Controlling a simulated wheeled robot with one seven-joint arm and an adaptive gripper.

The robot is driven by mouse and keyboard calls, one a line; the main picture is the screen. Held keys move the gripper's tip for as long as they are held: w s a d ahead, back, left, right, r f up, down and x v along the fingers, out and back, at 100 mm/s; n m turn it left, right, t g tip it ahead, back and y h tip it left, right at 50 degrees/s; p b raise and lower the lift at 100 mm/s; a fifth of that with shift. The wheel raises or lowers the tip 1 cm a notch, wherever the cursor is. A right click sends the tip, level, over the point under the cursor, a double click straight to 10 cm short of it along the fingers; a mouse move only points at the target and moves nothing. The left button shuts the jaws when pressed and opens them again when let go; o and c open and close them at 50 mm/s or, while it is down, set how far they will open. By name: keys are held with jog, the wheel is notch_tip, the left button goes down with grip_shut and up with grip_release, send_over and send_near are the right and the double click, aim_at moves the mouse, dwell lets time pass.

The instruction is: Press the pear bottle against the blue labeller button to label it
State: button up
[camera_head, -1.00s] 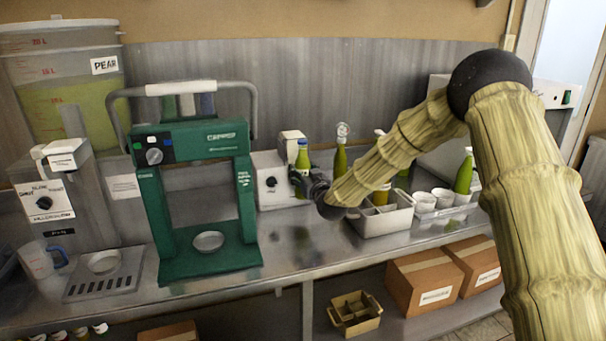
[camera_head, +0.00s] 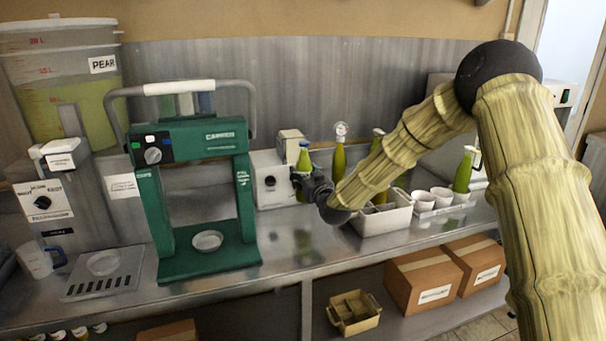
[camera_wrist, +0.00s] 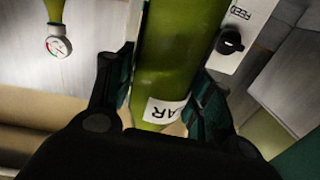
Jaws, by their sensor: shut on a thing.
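My gripper (camera_head: 316,185) is shut around a green pear bottle (camera_head: 304,160) and holds it upright beside the white labeller (camera_head: 270,188). In the wrist view the bottle (camera_wrist: 180,60) sits between the two fingers, and a white label (camera_wrist: 162,111) ending in "AR" shows on its side. The labeller's black knob also shows in the wrist view (camera_wrist: 229,41). The labeller's blue button cannot be made out; the bottle and gripper cover part of that area. Whether the bottle touches the labeller cannot be told.
A green capper (camera_head: 205,140) stands left of the labeller. Right of my gripper are a bottle with a gauge (camera_head: 340,160), a divided grey crate (camera_head: 385,220), white cups (camera_head: 425,198) and another green bottle (camera_head: 463,172). The counter front between capper and crate is clear.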

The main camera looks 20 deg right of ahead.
jog(key=shift+s+r, duration=0.1)
jog(key=shift+s, duration=1.05)
jog(key=s+r+p, duration=0.1)
jog(key=s+r, duration=0.2)
jog(key=s, duration=0.5)
jog(key=shift+p, duration=0.35)
jog(key=shift+d, duration=0.15)
